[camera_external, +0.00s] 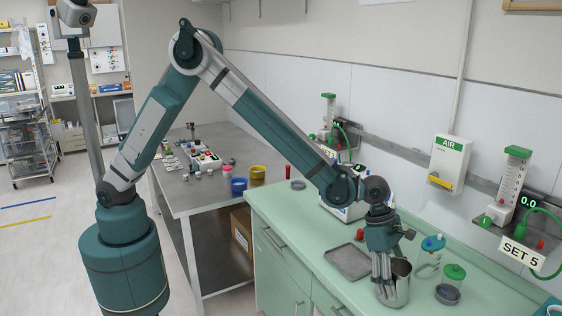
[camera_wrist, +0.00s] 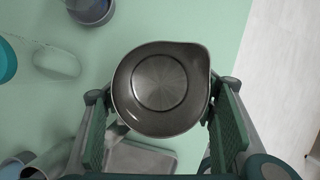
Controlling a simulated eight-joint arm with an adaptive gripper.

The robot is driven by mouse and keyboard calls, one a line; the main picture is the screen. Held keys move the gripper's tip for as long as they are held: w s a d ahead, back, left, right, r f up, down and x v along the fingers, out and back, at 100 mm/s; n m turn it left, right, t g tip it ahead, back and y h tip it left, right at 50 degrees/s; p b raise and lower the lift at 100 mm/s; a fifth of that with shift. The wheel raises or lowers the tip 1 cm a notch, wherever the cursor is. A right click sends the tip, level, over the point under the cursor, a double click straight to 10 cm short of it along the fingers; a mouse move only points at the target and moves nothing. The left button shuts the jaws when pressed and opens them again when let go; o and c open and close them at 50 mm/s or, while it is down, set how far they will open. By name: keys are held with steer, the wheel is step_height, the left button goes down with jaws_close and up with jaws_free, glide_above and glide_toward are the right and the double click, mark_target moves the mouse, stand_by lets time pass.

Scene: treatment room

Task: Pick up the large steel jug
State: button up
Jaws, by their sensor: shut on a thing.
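The large steel jug (camera_external: 397,285) stands upright on the green counter, below my gripper (camera_external: 383,293) in the external view. In the wrist view I look down into the open, empty jug (camera_wrist: 160,90), with its spout toward the upper right. My gripper (camera_wrist: 163,135) has a green-padded finger on either side of the jug and is shut on it. The fingers partly hide the jug's side in the external view. I cannot tell whether its base is off the counter.
A grey tray (camera_external: 348,262) lies left of the jug. Flowmeters (camera_external: 513,185) are on the wall behind. The counter's front edge (camera_external: 290,262) is close by.

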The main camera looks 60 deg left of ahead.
step_height(320, 180, up, 9)
steer(key=shift+r+p, duration=0.2)
steer(key=shift+p, duration=0.15)
stand_by(0.9)
stand_by(1.0)
